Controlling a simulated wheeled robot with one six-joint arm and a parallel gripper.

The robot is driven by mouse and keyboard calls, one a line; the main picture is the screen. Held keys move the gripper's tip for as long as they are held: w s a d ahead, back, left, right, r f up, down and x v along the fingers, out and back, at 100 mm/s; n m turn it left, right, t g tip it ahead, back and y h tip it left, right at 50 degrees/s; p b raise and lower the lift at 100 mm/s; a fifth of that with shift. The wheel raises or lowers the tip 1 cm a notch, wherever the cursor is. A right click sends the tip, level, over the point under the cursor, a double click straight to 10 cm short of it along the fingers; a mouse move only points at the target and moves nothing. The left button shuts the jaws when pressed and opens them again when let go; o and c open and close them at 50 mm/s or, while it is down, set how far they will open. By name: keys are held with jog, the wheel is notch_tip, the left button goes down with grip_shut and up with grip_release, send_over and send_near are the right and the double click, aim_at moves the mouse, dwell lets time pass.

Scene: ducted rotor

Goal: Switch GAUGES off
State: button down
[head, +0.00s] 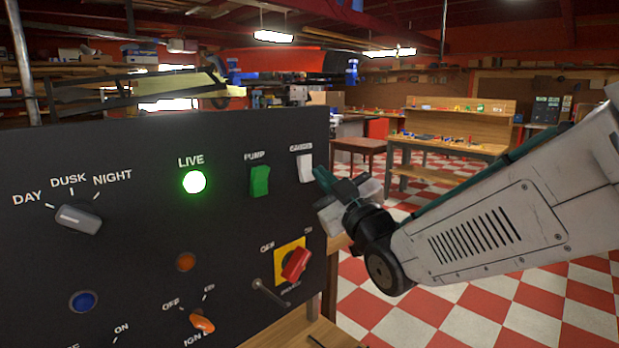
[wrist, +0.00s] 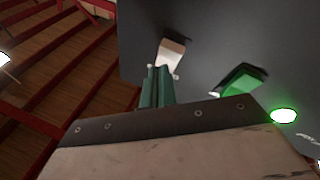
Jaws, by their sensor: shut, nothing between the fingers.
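The GAUGES switch (head: 305,168) is a white rocker at the upper right of the black panel, under its label. In the wrist view the white rocker (wrist: 172,52) stands out from the dark panel face, tilted. My gripper (head: 319,176) is shut and empty, its teal fingers just right of the rocker in the head view. In the wrist view the fingertips (wrist: 160,72) are at the rocker's near end. I cannot tell whether they touch it.
The green PUMP rocker (head: 260,181) is left of GAUGES, with the lit green LIVE lamp (head: 194,182) beyond it. A red rotary switch on a yellow plate (head: 291,261) and a metal toggle lever (head: 270,292) are below. Open checkered floor (head: 450,300) lies right of the panel.

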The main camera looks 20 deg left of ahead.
jog(key=shift+w+a+f, duration=0.15)
jog(key=shift+a, duration=0.2)
jog(key=shift+w+a+f, duration=0.15)
jog(key=shift+a+f, duration=0.1)
jog(key=shift+a, duration=0.15)
dwell(0.8)
jog(key=shift+s+d+r, duration=0.15)
jog(key=shift+d+r, duration=0.05)
jog(key=shift+d, duration=0.2)
jog(key=shift+s+d+r, duration=0.15)
jog(key=shift+d+r, duration=0.05)
jog(key=shift+d, duration=0.2)
jog(key=shift+s+d+r, duration=0.3)
jog(key=shift+d+r, duration=0.05)
jog(key=shift+d, duration=0.35)
jog(key=shift+s+d+r, duration=0.3)
jog(key=shift+d+r, duration=0.05)
jog(key=shift+d, duration=0.3)
jog(key=shift+s+d+r, duration=0.3)
jog(key=shift+d+r, duration=0.05)
jog(key=shift+d, duration=0.35)
